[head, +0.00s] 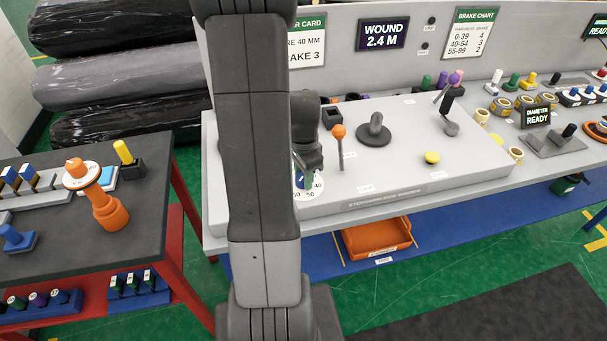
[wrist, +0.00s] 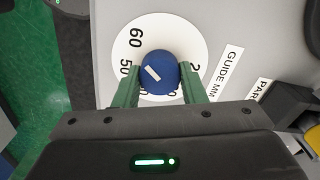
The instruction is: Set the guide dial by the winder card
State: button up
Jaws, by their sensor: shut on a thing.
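The guide dial (wrist: 185,35) is a white disc with a blue knob (wrist: 158,72) at its middle. My gripper (wrist: 160,82) is shut on the knob, with a green finger on each side. A short slanted white mark shows on the knob, left of its middle; which number it points at is not clear. The 60 and 50 show at the left; numbers near the fingers are partly hidden. In the head view the dial (head: 309,192) shows 40 and 50 below my gripper.
An orange-topped lever (head: 339,142), a dark grey knob (head: 376,130) and a yellow button (head: 432,157) stand on the same grey console (head: 460,170). A "PAR..." label and dark block (wrist: 283,100) lie right of the dial. An orange bin (head: 376,238) sits below.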

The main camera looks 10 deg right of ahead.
jog(key=shift+n, duration=0.4)
jog(key=n+b, duration=0.1)
jog(key=n, duration=0.3)
jog(key=shift+n+b, duration=0.4)
jog(key=n+b, duration=0.1)
jog(key=n, duration=0.4)
jog(key=n+b, duration=0.1)
jog(key=n, duration=0.5)
jog(key=shift+w, duration=0.1)
jog(key=n, duration=0.5)
jog(key=shift+a, duration=0.1)
jog(key=o, duration=1)
jog(key=shift+r, duration=0.15)
